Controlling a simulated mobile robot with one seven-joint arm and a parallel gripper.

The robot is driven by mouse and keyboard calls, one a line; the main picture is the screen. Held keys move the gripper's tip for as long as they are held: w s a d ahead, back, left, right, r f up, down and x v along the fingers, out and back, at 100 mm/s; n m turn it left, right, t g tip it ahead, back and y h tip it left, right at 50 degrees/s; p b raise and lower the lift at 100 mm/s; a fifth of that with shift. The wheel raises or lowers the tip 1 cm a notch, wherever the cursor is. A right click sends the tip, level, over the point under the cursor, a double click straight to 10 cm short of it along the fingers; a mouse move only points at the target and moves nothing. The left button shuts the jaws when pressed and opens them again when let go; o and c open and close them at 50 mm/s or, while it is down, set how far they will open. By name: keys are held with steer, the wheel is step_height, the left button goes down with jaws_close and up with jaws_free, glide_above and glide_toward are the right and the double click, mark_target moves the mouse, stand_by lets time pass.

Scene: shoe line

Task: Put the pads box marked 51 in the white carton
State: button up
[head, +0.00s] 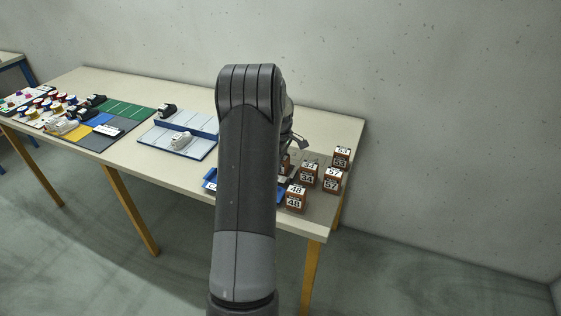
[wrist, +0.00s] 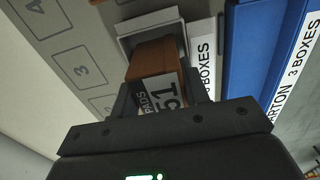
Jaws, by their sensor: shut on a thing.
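The brown pads box marked 51 (wrist: 166,101) is between the fingers of my gripper (wrist: 160,88), which is shut on it in the wrist view. The white carton (wrist: 150,19) lies just beyond the box, and its rim shows around the box's far end. A white label strip reading "BOXES" (wrist: 204,60) runs along the carton's right side. I cannot tell how deep the box sits in the carton or whether it touches the bottom. In the head view my arm hides the white carton and my fingers.
A blue carton (wrist: 252,50) stands right of the white one in the wrist view. A grey numbered mat (wrist: 75,40) lies to the left. In the head view, several brown boxes, including 48 (head: 296,199), stand at the table's right end. A blue-and-white shoe tray (head: 178,144) is farther left.

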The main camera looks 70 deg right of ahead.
steer(key=o, duration=1)
steer(key=shift+f, duration=0.1)
step_height(320, 180, up, 12)
steer(key=shift+r, duration=0.15)
steer(key=shift+w, duration=0.1)
